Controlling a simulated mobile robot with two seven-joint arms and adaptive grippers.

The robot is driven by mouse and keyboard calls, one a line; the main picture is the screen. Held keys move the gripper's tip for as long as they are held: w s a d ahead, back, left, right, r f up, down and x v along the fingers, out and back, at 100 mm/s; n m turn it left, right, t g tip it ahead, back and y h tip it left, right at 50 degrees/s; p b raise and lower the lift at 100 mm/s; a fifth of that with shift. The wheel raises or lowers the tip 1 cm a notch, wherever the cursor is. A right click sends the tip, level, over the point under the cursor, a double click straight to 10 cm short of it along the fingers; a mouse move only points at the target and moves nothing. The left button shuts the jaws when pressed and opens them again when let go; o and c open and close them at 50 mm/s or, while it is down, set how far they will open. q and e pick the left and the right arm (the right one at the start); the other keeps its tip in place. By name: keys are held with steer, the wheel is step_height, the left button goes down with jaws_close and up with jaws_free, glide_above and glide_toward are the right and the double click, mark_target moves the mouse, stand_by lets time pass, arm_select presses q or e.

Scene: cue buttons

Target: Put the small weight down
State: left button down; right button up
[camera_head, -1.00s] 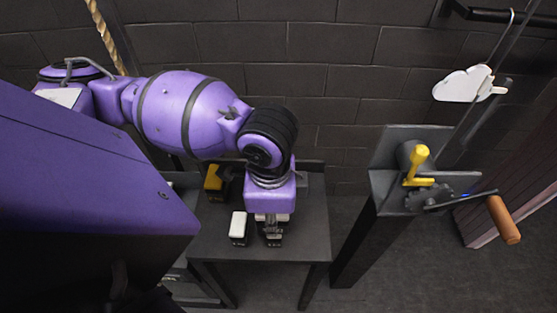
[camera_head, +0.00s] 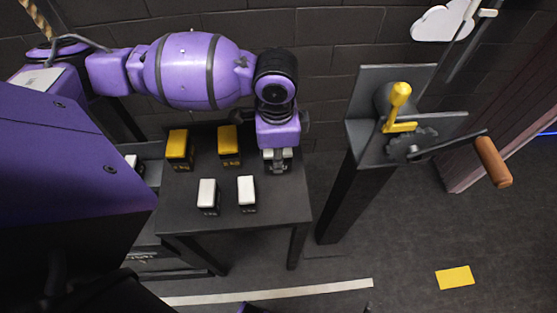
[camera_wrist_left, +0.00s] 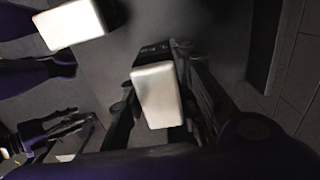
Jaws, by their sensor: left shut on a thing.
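My left gripper (camera_head: 278,165) points down over the back right corner of the dark table (camera_head: 270,212). It is shut on a white-topped dark block, the small weight (camera_wrist_left: 157,95), which shows between the fingers in the left wrist view. In the head view the gripper mostly hides this weight; only bits of white show. I cannot tell whether its base touches the table. A dark fingered shape at the lower left of the left wrist view may be my right gripper (camera_wrist_left: 70,130); its opening is unclear.
Two white-topped blocks, one left (camera_head: 207,191) and one right (camera_head: 247,186), stand at the table's front. Two yellow-topped blocks, left (camera_head: 178,143) and right (camera_head: 228,139), stand behind them. A crank stand with an orange handle (camera_head: 492,162) is to the right.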

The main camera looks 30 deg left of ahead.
arm_select(q)
steer(key=shift+w+f, duration=0.2)
steer(key=shift+f, duration=0.7)
steer(key=shift+w+f, duration=0.15)
steer(key=shift+f, duration=0.75)
steer(key=c, duration=1.4)
jaws_free()
steer(key=shift+s+f, duration=0.1)
